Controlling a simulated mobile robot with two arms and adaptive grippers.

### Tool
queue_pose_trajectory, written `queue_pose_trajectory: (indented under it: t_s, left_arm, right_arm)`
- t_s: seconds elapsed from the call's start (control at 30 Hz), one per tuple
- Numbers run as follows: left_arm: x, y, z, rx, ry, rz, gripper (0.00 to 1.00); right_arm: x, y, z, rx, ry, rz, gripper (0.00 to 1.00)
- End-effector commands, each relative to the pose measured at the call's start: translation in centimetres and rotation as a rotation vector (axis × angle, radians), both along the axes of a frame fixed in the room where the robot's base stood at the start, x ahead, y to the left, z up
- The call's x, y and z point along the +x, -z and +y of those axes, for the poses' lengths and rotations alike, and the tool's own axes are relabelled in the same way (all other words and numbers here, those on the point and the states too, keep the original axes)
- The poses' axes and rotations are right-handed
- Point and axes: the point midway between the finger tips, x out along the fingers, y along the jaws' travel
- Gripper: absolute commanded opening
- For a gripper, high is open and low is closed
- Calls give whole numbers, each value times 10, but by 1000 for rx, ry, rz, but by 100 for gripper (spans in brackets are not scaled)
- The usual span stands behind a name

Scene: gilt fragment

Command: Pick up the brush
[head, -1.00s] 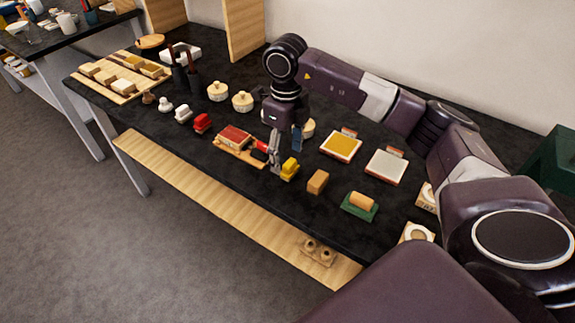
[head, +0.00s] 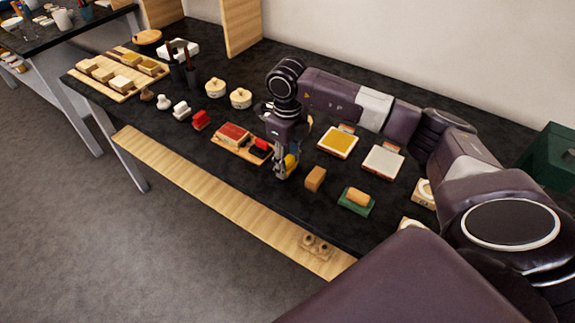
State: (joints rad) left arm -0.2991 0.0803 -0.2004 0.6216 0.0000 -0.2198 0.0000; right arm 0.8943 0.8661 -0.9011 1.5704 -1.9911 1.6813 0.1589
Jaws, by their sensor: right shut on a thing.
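My right gripper (head: 283,172) points down over the front middle of the black table. It is shut on a small yellow piece, which I take to be the brush (head: 292,162). The fingers hide part of it, and I cannot tell whether its underside is clear of the table. My left gripper is not in view.
A wooden board with a red block (head: 232,134) lies just left of the gripper. A tan block (head: 316,178) and a green pad with a tan roll (head: 358,200) are to the right. Yellow (head: 338,141) and white (head: 383,161) square pads lie behind. Lidded pots (head: 241,98) stand further back.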

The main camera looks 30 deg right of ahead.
Motion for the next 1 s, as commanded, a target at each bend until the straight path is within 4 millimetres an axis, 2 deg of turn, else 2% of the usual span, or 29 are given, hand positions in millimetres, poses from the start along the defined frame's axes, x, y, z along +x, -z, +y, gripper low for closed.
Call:
queue_pose_trajectory:
  t_s: [0.37, 0.57, 0.67, 1.0]
  left_arm:
    - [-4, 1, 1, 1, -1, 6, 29]
    - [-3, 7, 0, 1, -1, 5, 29]
    - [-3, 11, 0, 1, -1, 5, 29]
    - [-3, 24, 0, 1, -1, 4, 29]
  right_arm:
    - [1, -4, 0, 0, 1, -2, 14]
    - [2, -27, 0, 0, 0, -5, 14]
    - [2, -49, 0, 1, 0, -8, 14]
    - [1, -153, 0, -1, 0, -7, 14]
